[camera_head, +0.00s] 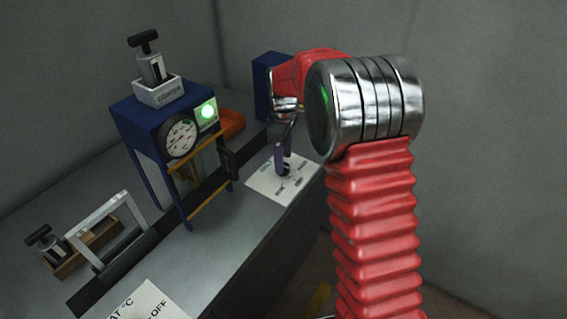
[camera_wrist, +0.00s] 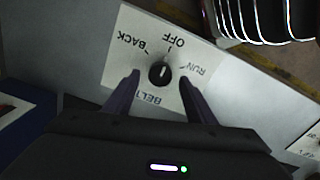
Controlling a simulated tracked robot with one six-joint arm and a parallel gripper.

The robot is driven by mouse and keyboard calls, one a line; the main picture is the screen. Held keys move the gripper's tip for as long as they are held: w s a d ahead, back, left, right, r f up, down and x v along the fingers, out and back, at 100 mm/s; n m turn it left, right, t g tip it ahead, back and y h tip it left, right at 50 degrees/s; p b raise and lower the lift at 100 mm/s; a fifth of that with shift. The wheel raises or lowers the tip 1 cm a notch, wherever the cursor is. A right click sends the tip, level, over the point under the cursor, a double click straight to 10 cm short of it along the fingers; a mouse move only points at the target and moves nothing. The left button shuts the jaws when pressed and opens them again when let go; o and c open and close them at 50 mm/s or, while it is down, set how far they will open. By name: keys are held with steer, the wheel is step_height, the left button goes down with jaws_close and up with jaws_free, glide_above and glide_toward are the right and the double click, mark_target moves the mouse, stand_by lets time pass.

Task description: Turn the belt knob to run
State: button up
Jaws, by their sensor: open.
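The belt knob (camera_wrist: 159,75) is a small black round knob with a white mark. It sits on a white plate (camera_wrist: 205,90) lettered BACK, OFF, RUN and BELT. In the wrist view the mark points up, roughly at the OFF tick. My gripper (camera_wrist: 161,70) is open, and its two dark fingers appear on either side of the knob, apart from it. In the head view my gripper (camera_head: 281,160) points down over the plate (camera_head: 262,186), and the knob is small there and partly hidden. I cannot tell the exact fingertip height.
A blue oven-like frame (camera_head: 150,115) with a dial and a lit green lamp stands left of the plate, over a dark belt (camera_head: 150,240). A blue box (camera_head: 265,80) stands behind. Another lettered plate (camera_head: 148,302) lies in front. The plate is near the bench edge.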

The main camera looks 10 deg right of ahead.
steer(key=shift+f, duration=1.35)
steer(key=c, duration=1)
steer(key=shift+c, duration=0.2)
